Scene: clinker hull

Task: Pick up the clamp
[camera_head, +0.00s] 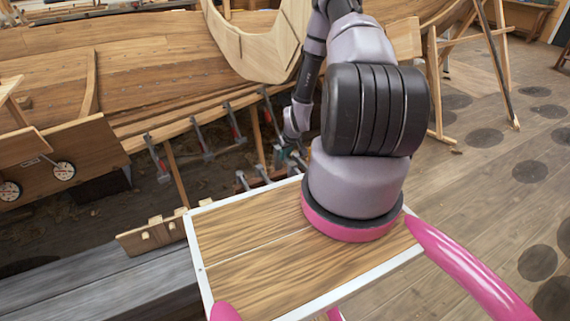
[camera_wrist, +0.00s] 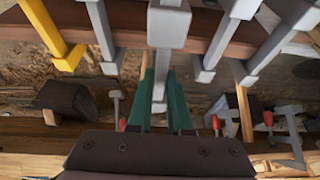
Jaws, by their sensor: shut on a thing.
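In the wrist view, the green fingers of my gripper (camera_wrist: 161,92) are closed around the bar of a grey clamp (camera_wrist: 168,24). The clamp's wider grey end rises beyond the fingertips, in front of a dark wooden plank (camera_wrist: 130,32). I cannot tell whether the clamp still touches the plank. In the head view, my gripper (camera_head: 290,158) is small and partly hidden beside my arm, near the row of clamps at the hull. The held clamp cannot be made out clearly there.
Other grey clamps (camera_wrist: 100,30) sit close on both sides, with a yellow clamp (camera_wrist: 58,38) at the left. In the head view, more clamps (camera_head: 157,158) line the plank under the wooden hull (camera_head: 140,70). A trestle (camera_head: 500,60) stands right; open floor (camera_head: 500,190) lies beside it.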

